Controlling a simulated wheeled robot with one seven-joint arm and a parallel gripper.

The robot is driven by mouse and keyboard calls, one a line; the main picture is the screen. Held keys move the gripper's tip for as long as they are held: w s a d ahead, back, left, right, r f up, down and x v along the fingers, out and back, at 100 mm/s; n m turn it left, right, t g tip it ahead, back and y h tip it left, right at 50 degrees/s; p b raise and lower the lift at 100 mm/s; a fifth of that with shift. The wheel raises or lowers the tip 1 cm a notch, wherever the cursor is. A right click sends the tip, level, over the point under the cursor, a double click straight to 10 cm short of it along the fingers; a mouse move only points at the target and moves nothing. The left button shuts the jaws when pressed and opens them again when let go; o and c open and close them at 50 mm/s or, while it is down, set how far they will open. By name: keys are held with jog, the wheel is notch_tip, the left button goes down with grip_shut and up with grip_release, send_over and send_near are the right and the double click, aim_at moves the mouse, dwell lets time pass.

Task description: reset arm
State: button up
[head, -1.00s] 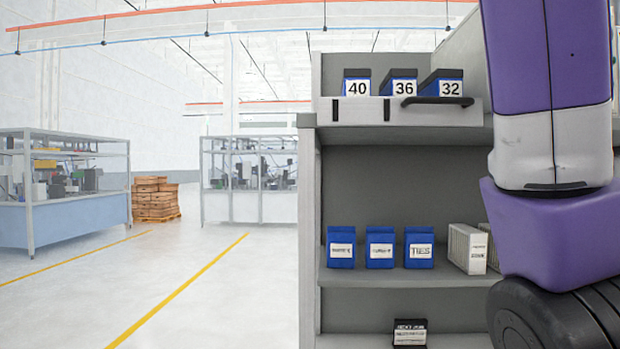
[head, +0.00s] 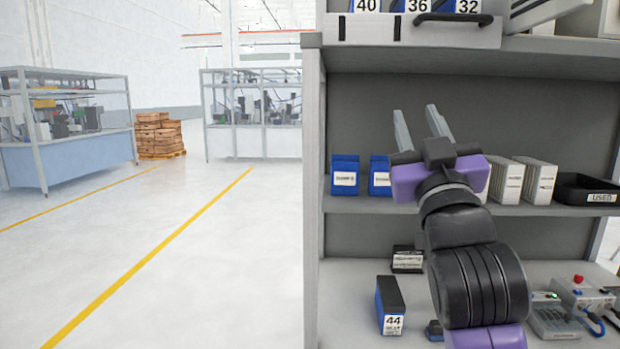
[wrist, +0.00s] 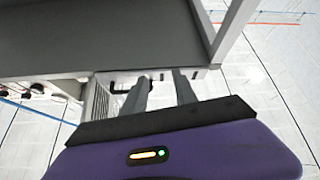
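My gripper (head: 418,126) is raised in front of the shelf unit in the head view, its two grey fingers pointing up and apart. Nothing shows between the fingers, and in the wrist view the gripper (wrist: 160,88) also has a gap between its fingers. The purple and black arm rises from the lower right of the head view. It hides part of the middle shelf and part of the lower surface.
The grey shelf unit (head: 312,200) holds blue boxes (head: 345,175), white boxes (head: 538,180) and a black USED tray (head: 588,190) on its middle shelf. A box marked 44 (head: 392,305) and devices (head: 583,297) are below. Open floor (head: 230,270) lies left.

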jog(key=s+f+g+y, duration=0.1)
jog(key=s+f, duration=0.4)
jog(key=f, duration=0.4)
jog(key=s+f, duration=0.4)
jog(key=f, duration=0.5)
jog(key=s+f+g+y, duration=0.1)
jog(key=s+f, duration=0.4)
jog(key=f, duration=0.4)
jog(key=s+d+f+g, duration=0.1)
jog(key=s+f+g, duration=0.1)
jog(key=s+f, duration=0.5)
jog(key=s+d+f+m+g, duration=0.1)
jog(key=s+f+g, duration=0.2)
jog(key=s+f, duration=0.4)
jog(key=s+d+f+m+g+h, duration=0.1)
jog(key=s+f, duration=0.6)
jog(key=s, duration=1.2)
jog(key=shift+s+d+g, duration=0.25)
jog(key=shift+d+g, duration=0.25)
jog(key=shift+g, duration=0.5)
jog(key=shift+d+f, duration=0.1)
